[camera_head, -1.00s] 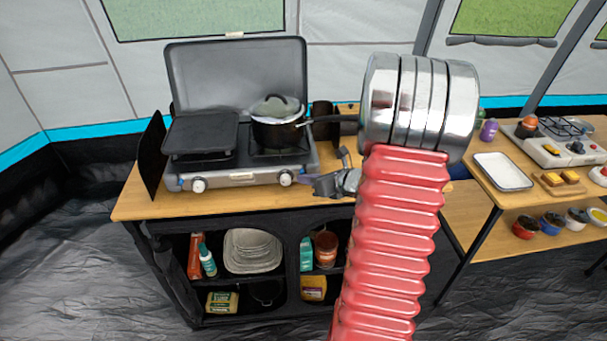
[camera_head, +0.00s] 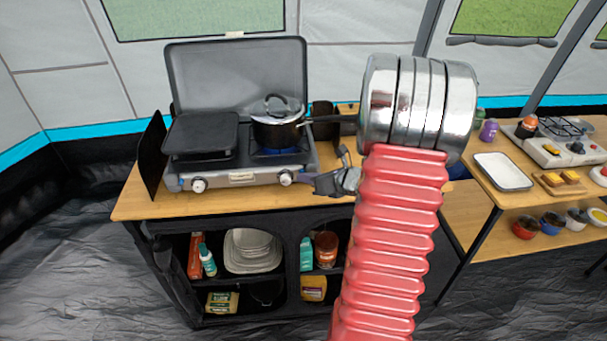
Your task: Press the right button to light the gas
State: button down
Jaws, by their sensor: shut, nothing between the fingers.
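The grey camping stove (camera_head: 240,178) stands on the wooden table with its lid raised at the back. Its right button (camera_head: 286,177) is a round white knob on the front panel; the left knob (camera_head: 199,185) is a twin of it. A blue flame (camera_head: 275,152) shows under the lidded black pot (camera_head: 278,131) on the right burner. My gripper (camera_head: 308,180) is shut and empty, its tip just right of the right button. I cannot tell whether it touches the button. My red and chrome arm hides part of the table to the right.
A griddle plate (camera_head: 201,135) covers the left burner. The pot's handle points right, towards my arm. Shelves below hold plates (camera_head: 251,250) and bottles. A second table on the right carries a white tray (camera_head: 503,171) and another stove (camera_head: 561,146).

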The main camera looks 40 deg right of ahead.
jog(key=shift+s, duration=0.1)
jog(key=shift+s+a, duration=0.45)
jog(key=shift+s, duration=0.1)
jog(key=shift+s, duration=0.1)
jog(key=s+a, duration=0.1)
jog(key=s, duration=0.1)
jog(key=s+a, duration=0.1)
jog(key=s, duration=0.1)
jog(key=shift+a, duration=0.4)
jog(key=shift+w, duration=0.1)
dwell(0.8)
